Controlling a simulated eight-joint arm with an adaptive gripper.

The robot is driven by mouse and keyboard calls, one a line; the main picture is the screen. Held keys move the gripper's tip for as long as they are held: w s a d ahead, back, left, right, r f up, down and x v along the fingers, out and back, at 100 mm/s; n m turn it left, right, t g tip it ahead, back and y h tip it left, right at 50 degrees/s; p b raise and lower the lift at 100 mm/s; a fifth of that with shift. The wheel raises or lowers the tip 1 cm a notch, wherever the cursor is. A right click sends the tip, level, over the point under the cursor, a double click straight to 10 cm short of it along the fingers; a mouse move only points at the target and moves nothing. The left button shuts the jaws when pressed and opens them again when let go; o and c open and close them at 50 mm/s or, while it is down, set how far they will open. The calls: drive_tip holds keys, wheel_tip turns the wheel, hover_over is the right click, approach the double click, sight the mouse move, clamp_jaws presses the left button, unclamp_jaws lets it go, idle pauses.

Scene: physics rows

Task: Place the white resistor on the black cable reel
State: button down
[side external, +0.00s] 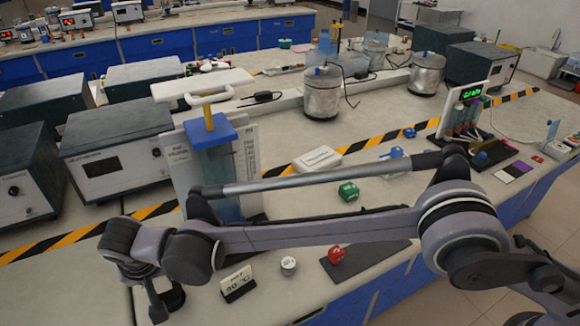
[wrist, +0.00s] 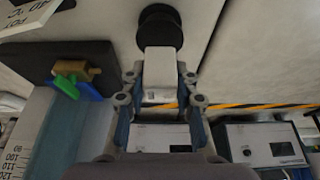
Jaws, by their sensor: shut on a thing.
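The white resistor (wrist: 159,66), a pale block, is between the fingers of my gripper (wrist: 159,80) in the wrist view. My gripper is shut on it. The black cable reel (wrist: 160,26) is round and dark, just beyond the resistor's far end in the wrist view. The resistor overlaps the reel's near edge in that picture; I cannot tell whether they touch. In the side view the reel (side external: 173,296) stands on the bench at the lower left, close beside my gripper (side external: 156,304). The resistor is mostly hidden by the gripper there.
A tall blue-topped measuring cylinder (side external: 215,160) stands behind my arm. Grey instrument boxes (side external: 115,145) stand behind. Bare bench lies between the reel and sign.

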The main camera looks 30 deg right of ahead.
drive_tip(key=shift+f, duration=1.1)
drive_tip(key=shift+f, duration=0.1)
drive_tip(key=c, duration=1)
unclamp_jaws()
